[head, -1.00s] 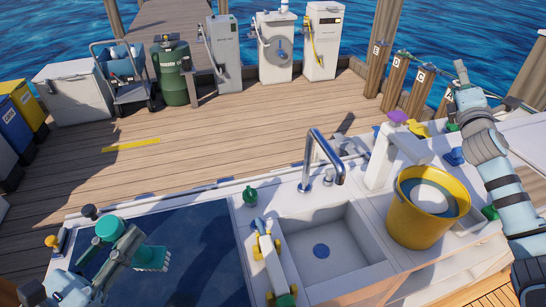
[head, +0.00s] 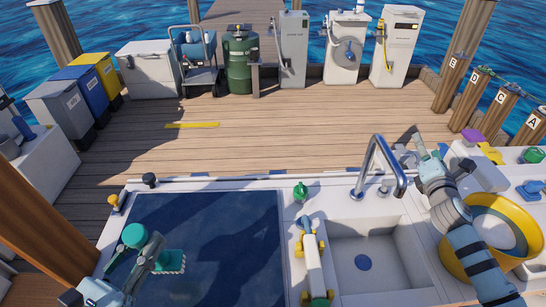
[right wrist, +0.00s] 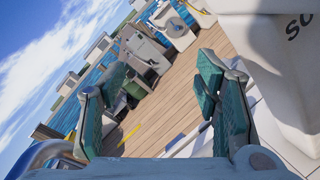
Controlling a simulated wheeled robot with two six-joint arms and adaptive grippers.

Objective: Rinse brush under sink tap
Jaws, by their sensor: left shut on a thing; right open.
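My left gripper (head: 143,258) is shut on the brush (head: 170,262), a teal brush with a pale-edged head. It holds the brush over the dark blue panel left of the sink. The grey sink basin (head: 350,285) has a round blue drain. The chrome tap (head: 378,150) arches over its back edge, with a small lever (head: 385,191) beside its base. No water stream shows. My right gripper (head: 428,147) is open and empty, just right of the tap; the right wrist view shows its spread teal fingers (right wrist: 160,82) with nothing between them.
A white tool with yellow parts (head: 312,262) lies left of the basin, near a green knob (head: 301,192). A yellow bucket (head: 455,260) stands right of the basin, partly behind my right arm. A purple-topped fixture (head: 472,137) stands behind it.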

